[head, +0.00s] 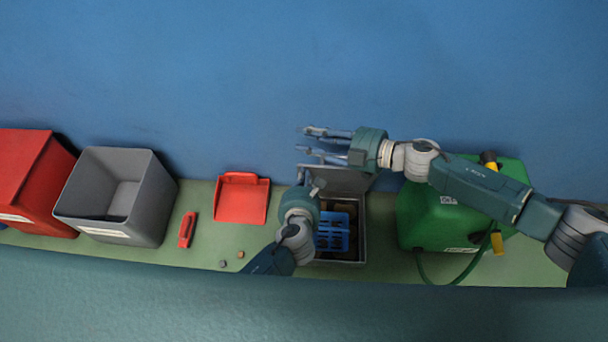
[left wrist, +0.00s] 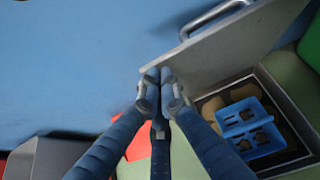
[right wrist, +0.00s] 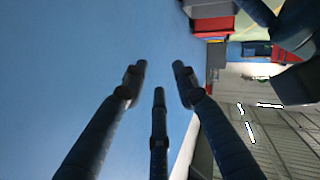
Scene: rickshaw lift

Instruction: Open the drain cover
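The drain cover (head: 345,179) is a grey plate, tilted up along the back of a grey drain box (head: 361,228). In the left wrist view the cover (left wrist: 227,55) has a bar handle (left wrist: 215,17) on its top edge. A blue basket (head: 333,232) sits in the box and also shows in the left wrist view (left wrist: 250,130). My left gripper (head: 317,184) is at the cover's left edge. Its fingertips (left wrist: 160,78) are drawn together; whether they pinch the edge is unclear. My right gripper (head: 308,148) is open and empty above and behind the cover, fingers pointing left.
A green container (head: 430,217) with a hose stands right of the box. To the left are a red dustpan-like tray (head: 241,198), a small red tool (head: 187,229), a grey bin (head: 118,197) and a red bin (head: 30,180). The blue wall (head: 220,80) is behind.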

